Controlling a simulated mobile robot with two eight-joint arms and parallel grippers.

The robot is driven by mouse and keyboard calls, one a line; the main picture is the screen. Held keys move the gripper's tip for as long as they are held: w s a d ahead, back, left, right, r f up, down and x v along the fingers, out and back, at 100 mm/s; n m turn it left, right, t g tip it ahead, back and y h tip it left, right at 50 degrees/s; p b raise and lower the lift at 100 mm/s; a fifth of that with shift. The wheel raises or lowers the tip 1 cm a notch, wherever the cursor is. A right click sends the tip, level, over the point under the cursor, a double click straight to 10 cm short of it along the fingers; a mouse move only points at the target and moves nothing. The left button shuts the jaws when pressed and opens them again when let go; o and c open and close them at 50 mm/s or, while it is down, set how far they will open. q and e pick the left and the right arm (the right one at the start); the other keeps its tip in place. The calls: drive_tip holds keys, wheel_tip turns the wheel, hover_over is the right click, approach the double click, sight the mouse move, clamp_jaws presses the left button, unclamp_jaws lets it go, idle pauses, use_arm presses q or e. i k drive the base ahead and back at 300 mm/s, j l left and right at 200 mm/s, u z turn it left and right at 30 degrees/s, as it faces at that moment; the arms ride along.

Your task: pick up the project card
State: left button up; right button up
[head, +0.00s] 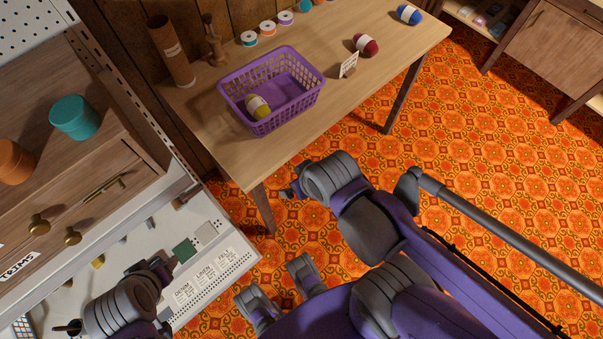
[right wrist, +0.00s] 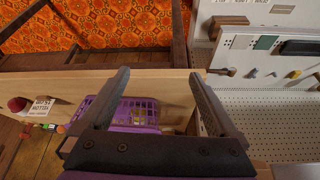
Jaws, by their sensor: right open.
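A small white printed card (head: 348,66) stands on the wooden table near its front edge, right of the purple basket. It also shows at the left of the right wrist view (right wrist: 40,106), and its print is too small to read fully. I cannot tell for certain that it is the project card. My right gripper (head: 290,191) is in front of the table, apart from the card. In the right wrist view its two fingers (right wrist: 160,74) are spread with nothing between the tips. My left gripper (head: 150,268) is at the lower left by the white panel; its jaws are unclear.
The purple basket (head: 309,99) holds a yellow yarn ball (head: 258,108). A red yarn ball (head: 365,45) lies behind the card, and a blue one (head: 409,14) farther right. Thread spools and a cardboard tube (head: 171,50) stand at the back. The table's front right is clear.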

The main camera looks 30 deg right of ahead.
sight(348, 69)
drive_tip(key=z, duration=1.6)
drive_tip(key=i+l, duration=0.15)
drive_tip(key=i+l+u, duration=0.45)
drive_tip(key=i+l, duration=0.35)
drive_tip(key=u, duration=1.25)
